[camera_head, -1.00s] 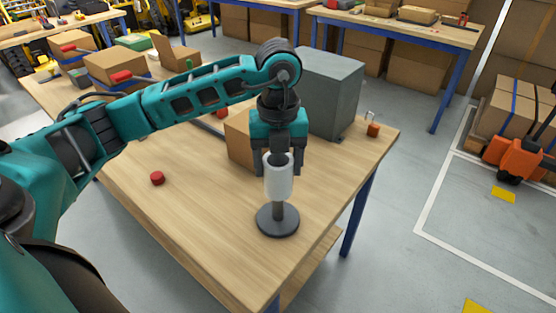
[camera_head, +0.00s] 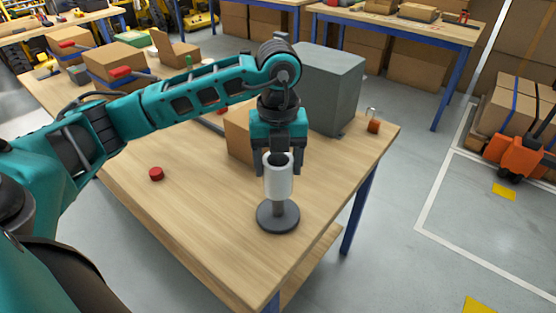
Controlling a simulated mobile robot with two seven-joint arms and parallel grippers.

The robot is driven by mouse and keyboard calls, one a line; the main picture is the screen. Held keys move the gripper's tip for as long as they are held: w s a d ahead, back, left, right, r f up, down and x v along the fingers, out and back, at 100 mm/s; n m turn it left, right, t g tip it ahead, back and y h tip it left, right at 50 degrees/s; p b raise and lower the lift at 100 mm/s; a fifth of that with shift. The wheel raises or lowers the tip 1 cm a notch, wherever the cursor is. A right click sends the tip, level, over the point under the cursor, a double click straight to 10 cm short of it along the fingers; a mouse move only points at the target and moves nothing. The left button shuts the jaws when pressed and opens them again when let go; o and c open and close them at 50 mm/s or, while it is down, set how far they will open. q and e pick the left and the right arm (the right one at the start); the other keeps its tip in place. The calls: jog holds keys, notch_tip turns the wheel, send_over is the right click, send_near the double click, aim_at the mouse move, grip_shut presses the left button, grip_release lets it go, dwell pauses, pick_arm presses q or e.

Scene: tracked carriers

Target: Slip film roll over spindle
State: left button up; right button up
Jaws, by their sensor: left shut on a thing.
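The film roll (camera_head: 278,182) is a pale upright cylinder with a dark hollow at its top, near the front right of the wooden table. My left gripper (camera_head: 279,160) points down at its upper part, shut on the roll, with fingertips partly hidden behind it. The spindle (camera_head: 278,217) stands on the table, a dark round base with a short stretch of post visible below the roll. The roll is in line with the post, its lower end above the base. How much post is inside the roll is hidden. My right gripper is out of view.
A grey box (camera_head: 332,90) and a cardboard box (camera_head: 239,135) stand close behind my left gripper. A red cap-like piece (camera_head: 156,174) lies to the left on the table (camera_head: 215,210). An orange-brown block (camera_head: 374,127) sits near the right edge. The front table surface is mostly clear.

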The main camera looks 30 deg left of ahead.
pick_arm(q)
jog(key=shift+f+b, duration=0.65)
jog(key=shift+f, duration=0.35)
jog(key=o, duration=1.2)
jog(key=shift+o, duration=0.4)
